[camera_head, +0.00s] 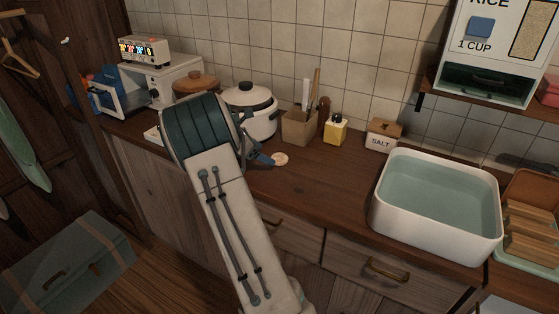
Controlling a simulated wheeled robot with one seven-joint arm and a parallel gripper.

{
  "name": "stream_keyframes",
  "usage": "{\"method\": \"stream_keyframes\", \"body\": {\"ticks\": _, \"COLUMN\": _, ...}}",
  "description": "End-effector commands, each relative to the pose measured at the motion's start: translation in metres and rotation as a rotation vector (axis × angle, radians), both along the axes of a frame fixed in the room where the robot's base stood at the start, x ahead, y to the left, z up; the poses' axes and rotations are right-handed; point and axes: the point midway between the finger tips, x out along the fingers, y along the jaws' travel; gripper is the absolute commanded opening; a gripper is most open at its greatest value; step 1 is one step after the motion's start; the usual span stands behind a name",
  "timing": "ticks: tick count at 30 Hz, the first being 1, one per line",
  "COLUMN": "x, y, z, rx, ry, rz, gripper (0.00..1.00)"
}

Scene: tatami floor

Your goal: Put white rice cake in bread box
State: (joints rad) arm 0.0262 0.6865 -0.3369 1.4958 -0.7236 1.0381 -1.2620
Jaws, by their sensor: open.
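A small round pale piece that looks like the rice cake (280,158) lies on the wooden counter, in front of the grey-brown box of utensils. My gripper (265,160) is just left of it, low over the counter; my arm hides most of it, and one blue-grey finger shows. I see nothing held in it. A mint-green box (515,262) with a brown raised back and several tan, slice-like pieces in it stands at the far right, cut by the picture edge. It may be the bread box.
A white basin of water (435,244) stands between the rice cake and the green box. Behind are a white pot (250,120), a utensil box (299,129), a yellow jar (336,131) and a salt box (382,138). A rice dispenser (487,86) hangs above.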

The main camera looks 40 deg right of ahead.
Motion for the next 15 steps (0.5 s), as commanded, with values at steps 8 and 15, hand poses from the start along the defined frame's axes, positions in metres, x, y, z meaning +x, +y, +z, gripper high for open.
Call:
{"method": "stream_keyframes", "body": {"ticks": 8, "x": -0.004, "y": -0.021, "z": -0.012, "rx": 0.000, "ry": 0.001, "rz": -0.002, "gripper": 0.80}}
{"method": "stream_keyframes", "body": {"ticks": 15, "x": -0.008, "y": -0.044, "z": -0.030, "rx": 0.001, "ry": -0.001, "rz": -0.001, "gripper": 0.80}}
